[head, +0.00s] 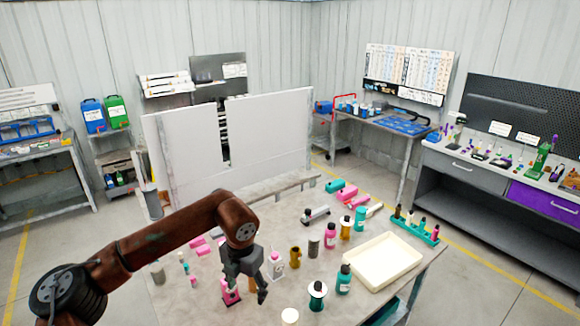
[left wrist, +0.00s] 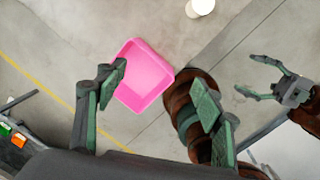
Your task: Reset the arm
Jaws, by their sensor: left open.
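My left gripper (head: 262,290) hangs at the end of the brown arm that comes in from the left, jaws pointing down, in front of the cluttered table (head: 215,300). In the left wrist view its two green-grey fingers (left wrist: 160,95) stand wide apart with nothing held between them. A second gripper, my right one (left wrist: 258,80), shows at the right of that view with its fingers apart and empty. The right arm does not show in the head view.
Bottles and a cream tray (head: 383,262) crowd the table, with a teal holder (head: 415,230) behind. A white panel (head: 270,135) stands at its back. A pink bin (left wrist: 145,75) lies below the left fingers. Workbenches line the walls.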

